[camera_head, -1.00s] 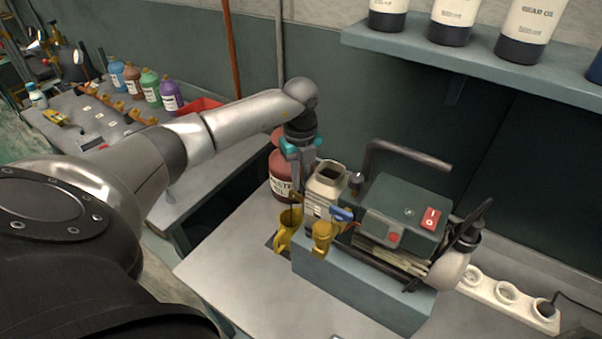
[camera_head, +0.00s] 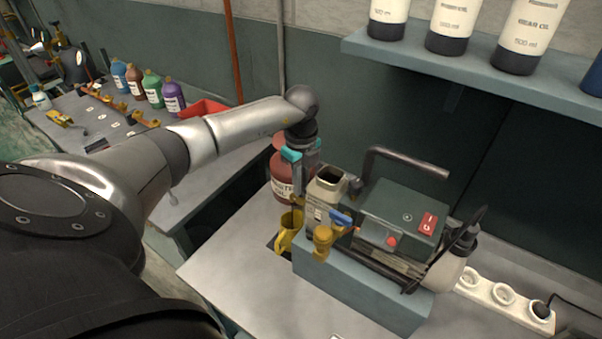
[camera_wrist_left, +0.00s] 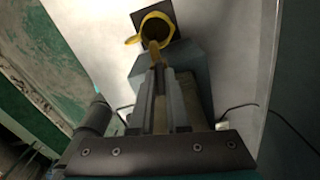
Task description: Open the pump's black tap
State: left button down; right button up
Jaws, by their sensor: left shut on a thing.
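The pump (camera_head: 405,215) is a dark green box with a red switch and a bent handle, on a blue-grey block. Its blue tap (camera_head: 342,218) and a brass fitting (camera_head: 322,241) show at its left front. I cannot make out the black tap's handle. My left gripper (camera_head: 298,196) points down at the pump's left side, beside the cream can. It is shut on a small brass-coloured tap part, mostly hidden by the fingers. In the left wrist view the fingertips (camera_wrist_left: 157,66) meet this brass part (camera_wrist_left: 153,47). My right gripper is not in view.
A yellow mug (camera_head: 288,232) stands just left of the block. A cream can (camera_head: 325,193) and a red bottle (camera_head: 285,175) are close to my left gripper. A power strip (camera_head: 505,300) lies at right. The bench front left (camera_head: 225,275) is clear.

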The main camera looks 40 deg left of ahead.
pick_arm(q)
jog(key=shift+a+r, duration=0.1)
jog(key=c, duration=1.2)
grip_release()
notch_tip(320, 180, up, 15)
jog(key=shift+r+b, duration=0.1)
jog(key=shift+b, duration=0.55)
